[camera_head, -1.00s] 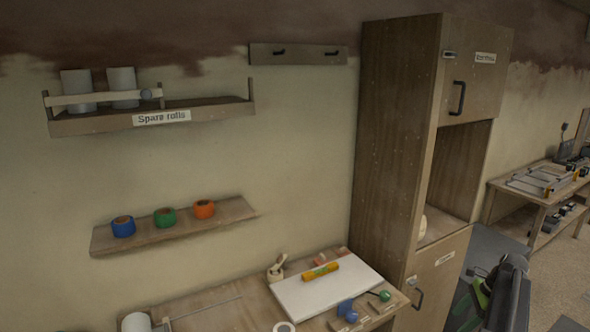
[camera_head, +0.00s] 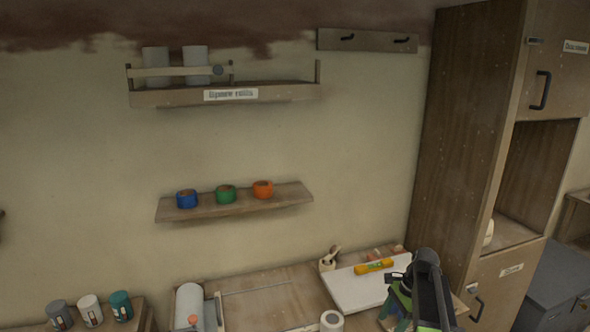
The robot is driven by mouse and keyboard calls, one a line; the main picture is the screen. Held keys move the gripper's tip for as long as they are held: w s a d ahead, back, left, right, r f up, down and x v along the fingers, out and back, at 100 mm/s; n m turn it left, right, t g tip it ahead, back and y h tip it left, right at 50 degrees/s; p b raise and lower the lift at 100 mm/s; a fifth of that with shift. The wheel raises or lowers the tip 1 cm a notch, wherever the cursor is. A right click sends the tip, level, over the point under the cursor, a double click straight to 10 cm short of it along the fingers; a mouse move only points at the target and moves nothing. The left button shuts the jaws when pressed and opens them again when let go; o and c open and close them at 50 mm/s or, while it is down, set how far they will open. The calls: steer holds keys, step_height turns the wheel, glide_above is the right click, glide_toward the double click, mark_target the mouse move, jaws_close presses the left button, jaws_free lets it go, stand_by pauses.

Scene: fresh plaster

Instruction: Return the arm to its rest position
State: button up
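My gripper (camera_head: 393,278) is at the lower right, at the end of my dark arm, in front of the workbench (camera_head: 268,303) and the tall wooden cabinet (camera_head: 452,130). The arm overlaps the right part of the white board (camera_head: 345,290) in the picture. I cannot tell whether the gripper's fingers are open or shut. Something green and yellow shows just below it, partly hidden by the arm, and I cannot tell whether it is held.
A yellow roll (camera_head: 374,266) lies on the white board, with a small pot (camera_head: 327,264) beside it. A shelf (camera_head: 240,207) holds blue, green and orange rolls. The spare rolls shelf (camera_head: 275,93) is above. Several small containers (camera_head: 89,310) stand at lower left.

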steer(key=s+a+f+n+h+b, duration=0.1)
steer(key=s+a+n, duration=0.3)
steer(key=a+n, duration=0.4)
steer(key=s+a+f+n+h+b, duration=0.1)
steer(key=s+a+f+n+h, duration=0.1)
steer(key=s+a+n, duration=0.3)
steer(key=a+f+n, duration=0.1)
steer(key=a+n, duration=0.2)
steer(key=shift+a+f, duration=0.15)
steer(key=shift+a, duration=0.25)
steer(key=shift+c, duration=0.3)
stand_by(1.4)
